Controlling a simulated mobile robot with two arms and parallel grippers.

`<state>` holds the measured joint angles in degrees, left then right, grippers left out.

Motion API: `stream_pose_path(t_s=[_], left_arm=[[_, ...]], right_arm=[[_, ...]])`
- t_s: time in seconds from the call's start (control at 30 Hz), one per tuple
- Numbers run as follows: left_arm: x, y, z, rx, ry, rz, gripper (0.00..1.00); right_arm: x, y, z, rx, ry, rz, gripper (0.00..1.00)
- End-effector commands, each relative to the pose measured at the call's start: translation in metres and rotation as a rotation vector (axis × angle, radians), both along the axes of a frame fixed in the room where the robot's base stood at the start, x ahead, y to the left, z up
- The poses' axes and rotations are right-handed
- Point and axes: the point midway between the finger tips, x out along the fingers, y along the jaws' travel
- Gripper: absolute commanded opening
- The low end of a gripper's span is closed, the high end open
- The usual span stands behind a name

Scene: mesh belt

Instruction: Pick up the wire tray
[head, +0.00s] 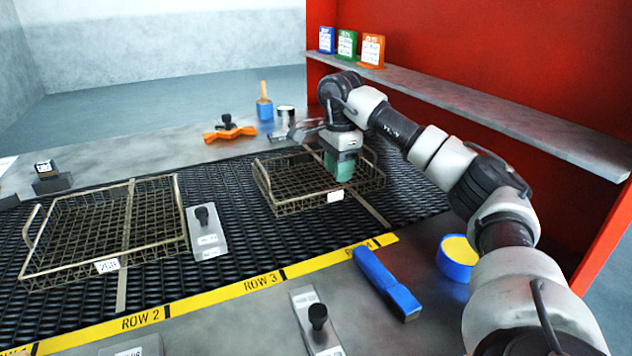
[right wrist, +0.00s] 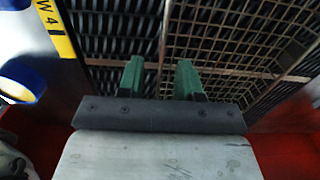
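Two brown wire trays lie on the black mesh belt. The left wire tray (head: 127,262) has a white tag on its front and a raised handle at its left end. The right wire tray (head: 283,207) also has a white tag, and its right part is partly hidden by my right gripper (head: 341,168). That gripper points down over the tray's right part, with green fingers. In the right wrist view its fingers (right wrist: 159,74) are apart and nothing shows held; wire tray mesh (right wrist: 225,35) lies beyond them. I cannot tell whether they touch it. My left gripper is not in view.
A yellow strip (head: 215,297) with row labels edges the belt. A metal plate with a black knob (head: 207,232) stands between the trays. A blue block (head: 387,283) and a blue-and-yellow round container (head: 457,257) are in front. A grey shelf (head: 480,107) on the red wall overhangs the right.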

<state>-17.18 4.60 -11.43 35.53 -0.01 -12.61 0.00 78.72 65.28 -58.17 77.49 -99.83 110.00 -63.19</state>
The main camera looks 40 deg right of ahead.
Motion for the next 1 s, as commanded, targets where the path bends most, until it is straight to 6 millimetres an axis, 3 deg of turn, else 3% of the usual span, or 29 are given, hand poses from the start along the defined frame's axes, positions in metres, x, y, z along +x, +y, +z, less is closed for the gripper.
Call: stream_pose_path(t_s=[0.5, 0.77, 0.83, 1.0], left_arm=[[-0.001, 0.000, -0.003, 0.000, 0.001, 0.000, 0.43], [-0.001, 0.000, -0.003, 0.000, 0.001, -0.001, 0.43], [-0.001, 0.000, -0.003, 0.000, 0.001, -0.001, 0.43], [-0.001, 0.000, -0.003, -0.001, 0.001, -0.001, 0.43]], right_arm=[[0.004, 0.003, -0.058, 0.001, 0.000, 0.000, 0.35], [0.004, 0.004, -0.062, 0.002, -0.002, 0.001, 0.35], [0.004, 0.004, -0.062, 0.002, -0.002, 0.001, 0.29], [0.004, 0.004, -0.062, 0.002, -0.002, 0.001, 0.03]])
